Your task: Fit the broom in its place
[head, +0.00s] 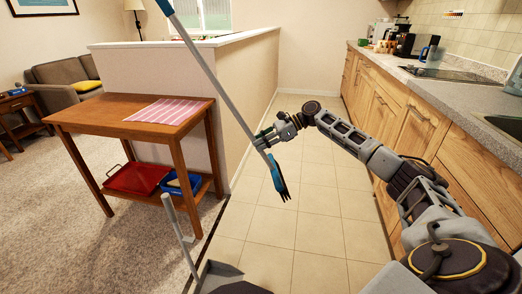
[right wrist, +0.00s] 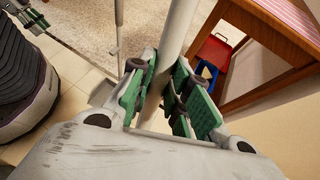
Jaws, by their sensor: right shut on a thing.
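The broom has a long grey handle (head: 215,75) that slants from the top left down to a blue head with dark bristles (head: 279,178). My right gripper (head: 268,135) is shut on the handle a little above the head. The broom is tilted, with its head held above the tiled floor. In the right wrist view the grey handle (right wrist: 180,30) passes between the green finger pads. Part of what looks like my left gripper (right wrist: 30,18) shows at the top left corner there; its jaws are not clear. I cannot make out the broom's place.
A dark dustpan (head: 228,282) with an upright grey handle (head: 178,228) stands at the bottom. A wooden table (head: 90,112) with a striped cloth (head: 168,110) and a red tray (head: 138,179) stands left, against a half wall (head: 255,90). Wooden cabinets (head: 400,110) line the right; tiles between are clear.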

